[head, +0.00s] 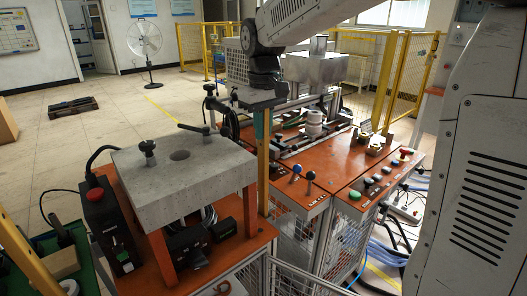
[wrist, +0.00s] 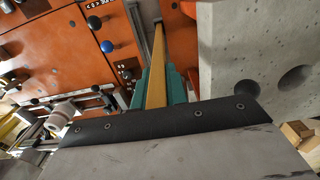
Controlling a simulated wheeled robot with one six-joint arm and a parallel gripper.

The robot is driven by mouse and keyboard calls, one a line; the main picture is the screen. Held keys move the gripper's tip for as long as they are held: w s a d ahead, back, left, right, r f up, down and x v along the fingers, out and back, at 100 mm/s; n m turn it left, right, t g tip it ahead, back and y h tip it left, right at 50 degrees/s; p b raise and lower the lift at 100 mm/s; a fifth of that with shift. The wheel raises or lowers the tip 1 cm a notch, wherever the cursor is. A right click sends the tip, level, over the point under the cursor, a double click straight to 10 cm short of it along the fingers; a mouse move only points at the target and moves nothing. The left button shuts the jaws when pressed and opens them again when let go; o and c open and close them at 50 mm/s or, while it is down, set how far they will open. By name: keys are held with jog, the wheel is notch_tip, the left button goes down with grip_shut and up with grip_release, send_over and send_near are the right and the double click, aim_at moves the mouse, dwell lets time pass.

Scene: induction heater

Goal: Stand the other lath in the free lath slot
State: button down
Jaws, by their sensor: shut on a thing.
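A long yellow-tan lath (head: 263,180) hangs upright below my gripper (head: 262,122), in front of the gap between the concrete-topped stand and the orange machine table. In the wrist view, the teal fingers of my gripper (wrist: 156,88) are shut on the lath (wrist: 158,45), one on each side. The lath runs away from the camera, down toward the narrow space between the orange surfaces. Its lower end is hard to make out, and I cannot tell whether it touches anything. I cannot make out the free lath slot in either view.
The concrete block (head: 185,170) stands close left of the lath in the head view; in the wrist view the block (wrist: 260,50) is on the right. The orange table (head: 300,190) with lever knobs is close on the other side. A red-button box (head: 105,220) stands at the left.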

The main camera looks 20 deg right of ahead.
notch_tip(320, 180, up, 17)
jog(key=shift+r, duration=0.2)
dwell(0.7)
jog(key=shift+d+f, duration=0.1)
